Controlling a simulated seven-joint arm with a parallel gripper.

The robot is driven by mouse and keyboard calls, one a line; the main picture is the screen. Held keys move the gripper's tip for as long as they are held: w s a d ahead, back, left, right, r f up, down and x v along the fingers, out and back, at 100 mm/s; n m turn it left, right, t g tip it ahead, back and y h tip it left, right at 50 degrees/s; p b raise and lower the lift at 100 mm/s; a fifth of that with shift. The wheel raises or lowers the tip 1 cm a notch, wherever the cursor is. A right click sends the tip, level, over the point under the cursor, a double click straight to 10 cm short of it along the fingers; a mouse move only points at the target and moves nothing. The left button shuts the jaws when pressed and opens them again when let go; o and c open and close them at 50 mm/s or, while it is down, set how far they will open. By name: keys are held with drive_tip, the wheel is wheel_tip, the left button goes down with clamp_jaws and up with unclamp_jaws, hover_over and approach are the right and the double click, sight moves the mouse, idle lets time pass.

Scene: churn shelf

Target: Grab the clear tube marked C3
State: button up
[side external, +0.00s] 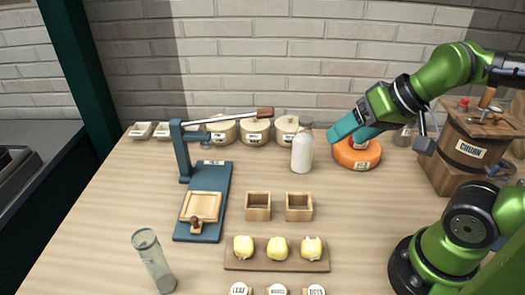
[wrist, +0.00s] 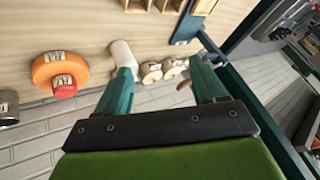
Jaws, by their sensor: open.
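A clear, greenish tube (side external: 154,262) stands at the front left of the table, leaning slightly in the picture. I see no readable mark on it. A grey, see-through vessel (side external: 403,137) stands at the back right, partly behind my arm. A grey labelled cylinder, likely the same vessel, is cut off at the left edge of the wrist view (wrist: 8,108); I cannot read its label. My gripper (side external: 354,131) has teal fingers and is above the back of the table, beside the orange round (side external: 357,152). In the wrist view the fingers (wrist: 162,75) are apart with nothing held between them.
A white bottle (side external: 302,152) stands left of my gripper, with lidded crocks (side external: 256,132) behind. A blue lever press (side external: 203,200), two wooden boxes (side external: 258,206) and a board of yellow lumps (side external: 277,265) occupy the middle. A wooden churn (side external: 468,150) stands right.

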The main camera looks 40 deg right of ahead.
drive_tip(key=n+g, duration=0.3)
drive_tip(key=n, duration=0.7)
hover_over(143, 243)
drive_tip(key=s+d, duration=0.2)
drive_tip(key=s, duration=0.2)
wheel_tip(143, 243, down, 7)
drive_tip(key=shift+w+a+x, duration=0.1)
drive_tip(key=shift+a+x, duration=0.05)
drive_tip(key=shift+x, duration=0.95)
drive_tip(key=shift+w+a+x, duration=0.1)
drive_tip(key=shift+a+x, duration=0.1)
drive_tip(key=shift+x, duration=0.85)
drive_tip(key=shift+w+a+x, duration=0.1)
drive_tip(key=shift+a+x, duration=0.05)
drive_tip(key=shift+x, duration=0.95)
drive_tip(key=shift+r, duration=0.2)
